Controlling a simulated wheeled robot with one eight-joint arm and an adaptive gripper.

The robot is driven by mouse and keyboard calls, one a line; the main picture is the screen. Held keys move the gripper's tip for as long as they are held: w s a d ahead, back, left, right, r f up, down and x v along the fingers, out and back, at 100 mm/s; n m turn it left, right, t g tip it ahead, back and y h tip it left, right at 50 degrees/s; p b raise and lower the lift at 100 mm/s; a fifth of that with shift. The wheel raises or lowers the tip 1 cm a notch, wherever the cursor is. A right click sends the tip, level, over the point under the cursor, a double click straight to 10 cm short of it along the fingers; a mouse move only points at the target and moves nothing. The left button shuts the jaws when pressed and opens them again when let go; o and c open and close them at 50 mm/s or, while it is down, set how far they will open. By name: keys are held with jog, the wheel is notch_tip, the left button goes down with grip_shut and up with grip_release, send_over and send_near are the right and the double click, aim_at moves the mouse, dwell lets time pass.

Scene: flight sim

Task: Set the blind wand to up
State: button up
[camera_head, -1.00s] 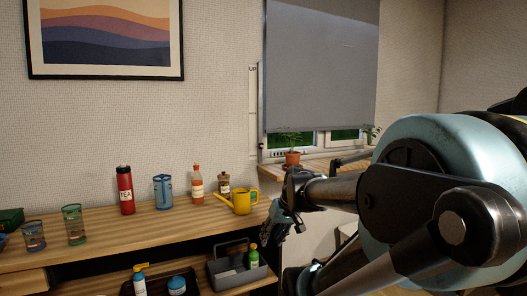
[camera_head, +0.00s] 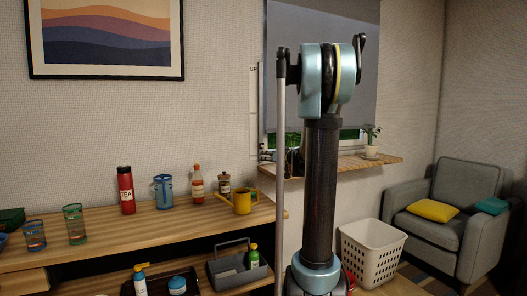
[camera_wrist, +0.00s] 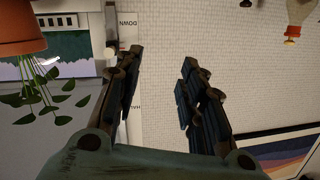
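The grey blind (camera_head: 290,28) covers much of the window, with a gap at its bottom. A pale strip (camera_head: 253,110) runs down the wall at its left edge, with an "UP" label at its top. In the upside-down wrist view, "DOWN" and partly hidden "HALF" labels show on the strip (camera_wrist: 130,30).
A potted plant (camera_wrist: 22,35) hangs close to my gripper's left in the wrist view. A basket (camera_head: 372,250) and armchair (camera_head: 450,215) are right.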

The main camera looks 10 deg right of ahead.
aim_at(264, 147)
jog(key=w+d+m+t+h, duration=0.1)
jog(key=w+d+t+h, duration=0.15)
jog(key=w+d, duration=0.4)
jog(key=shift+y, duration=0.45)
jog(key=x, duration=1.8)
jog(key=shift+w+r, duration=0.1)
jog(key=shift+r, duration=0.25)
jog(key=shift+c, duration=0.4)
grip_shut()
